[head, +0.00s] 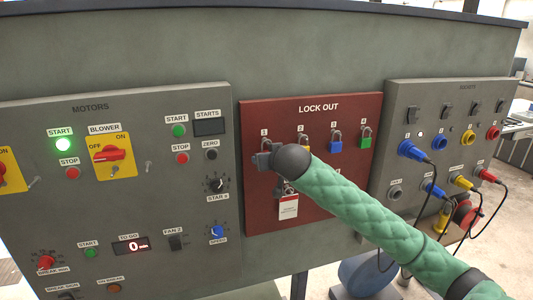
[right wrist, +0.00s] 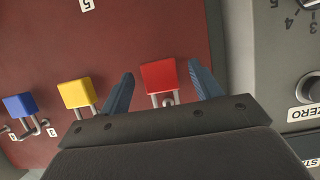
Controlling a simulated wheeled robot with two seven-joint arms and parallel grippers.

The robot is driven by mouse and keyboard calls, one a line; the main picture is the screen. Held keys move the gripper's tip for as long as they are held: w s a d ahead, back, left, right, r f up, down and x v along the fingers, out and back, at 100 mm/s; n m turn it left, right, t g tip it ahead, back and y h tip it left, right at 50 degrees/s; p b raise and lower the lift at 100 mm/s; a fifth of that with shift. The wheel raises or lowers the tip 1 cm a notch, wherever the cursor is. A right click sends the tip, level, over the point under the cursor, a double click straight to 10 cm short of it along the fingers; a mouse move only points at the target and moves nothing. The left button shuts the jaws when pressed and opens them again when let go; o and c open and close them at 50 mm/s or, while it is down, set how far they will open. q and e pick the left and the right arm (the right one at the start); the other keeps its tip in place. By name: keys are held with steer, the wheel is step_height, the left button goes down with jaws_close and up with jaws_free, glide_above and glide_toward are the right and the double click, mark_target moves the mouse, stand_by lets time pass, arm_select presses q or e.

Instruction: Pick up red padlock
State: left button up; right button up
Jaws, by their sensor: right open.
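The red padlock (right wrist: 159,76) hangs by its shackle on the dark red lock-out board (right wrist: 160,30). In the right wrist view it sits between the two blue fingers of my right gripper (right wrist: 161,72), with a visible gap on each side. My right gripper is open. In the head view my right gripper (head: 263,160) is at the board's left side, below the number 1 label, and hides the red padlock. My left gripper is in neither view.
A yellow padlock (right wrist: 77,93) and a blue padlock (right wrist: 19,105) hang beside the red one. A green padlock (head: 365,143) hangs farther right. A white tag (head: 288,206) hangs below my gripper. The motors panel (head: 95,107) and sockets panel (head: 450,95) flank the board.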

steer(key=shift+w+f, duration=0.1)
steer(key=c, duration=1.1)
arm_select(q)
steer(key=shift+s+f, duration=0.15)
arm_select(e)
steer(key=shift+c, duration=0.2)
